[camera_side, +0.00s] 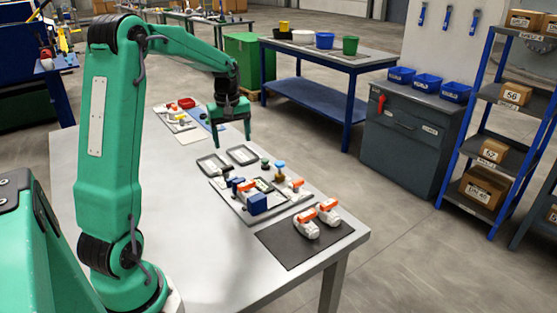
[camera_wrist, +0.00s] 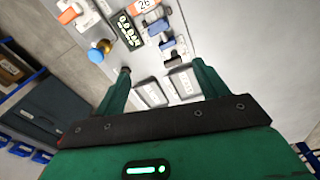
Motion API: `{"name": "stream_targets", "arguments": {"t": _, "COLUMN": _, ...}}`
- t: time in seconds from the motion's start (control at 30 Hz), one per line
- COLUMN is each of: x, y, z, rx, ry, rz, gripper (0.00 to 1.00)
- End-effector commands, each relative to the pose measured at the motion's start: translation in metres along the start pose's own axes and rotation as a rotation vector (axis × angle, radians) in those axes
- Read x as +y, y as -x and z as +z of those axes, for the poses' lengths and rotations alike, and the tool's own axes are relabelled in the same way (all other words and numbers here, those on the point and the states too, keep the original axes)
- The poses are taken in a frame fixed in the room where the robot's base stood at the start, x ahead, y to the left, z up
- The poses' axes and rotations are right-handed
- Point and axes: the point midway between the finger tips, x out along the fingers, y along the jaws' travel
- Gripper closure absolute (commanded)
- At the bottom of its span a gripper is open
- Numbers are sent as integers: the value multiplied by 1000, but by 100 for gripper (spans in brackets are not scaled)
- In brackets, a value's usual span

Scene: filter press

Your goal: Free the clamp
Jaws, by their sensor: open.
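My gripper (camera_side: 231,143) is open and empty, pointing down above the table near two small grey trays. Its fingers also show in the wrist view (camera_wrist: 160,66), set wide apart. The press fixture sits on a grey base plate (camera_side: 242,213), nearer the side camera than my gripper. It carries a blue block (camera_side: 257,204), a blue knob on a brass stem (camera_side: 280,165) and white parts with orange handles. In the wrist view the blue knob (camera_wrist: 96,56), a display reading 0.0 BAR (camera_wrist: 128,30) and a dark blue part (camera_wrist: 170,46) show. I cannot tell which part is the clamp.
A dark mat (camera_side: 288,249) at the table's near right holds two white-and-orange pieces (camera_side: 305,224). Small parts, including a red one (camera_side: 187,103), lie at the far end. The table's left half is clear.

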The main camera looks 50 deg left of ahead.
Motion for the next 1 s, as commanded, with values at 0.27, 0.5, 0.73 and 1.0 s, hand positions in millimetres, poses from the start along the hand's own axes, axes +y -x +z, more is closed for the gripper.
{"name": "stream_targets", "arguments": {"t": 0.27, "x": -16, "y": -39, "z": -46, "rx": -41, "ry": 191, "rz": -46, "gripper": 27}}
{"name": "stream_targets", "arguments": {"t": 0.5, "x": -20, "y": -46, "z": -54, "rx": -47, "ry": 228, "rz": -54, "gripper": 27}}
{"name": "stream_targets", "arguments": {"t": 0.73, "x": -20, "y": -51, "z": -54, "rx": -48, "ry": 226, "rz": -54, "gripper": 27}}
{"name": "stream_targets", "arguments": {"t": 1.0, "x": -21, "y": -76, "z": -52, "rx": -50, "ry": 225, "rz": -55, "gripper": 27}}
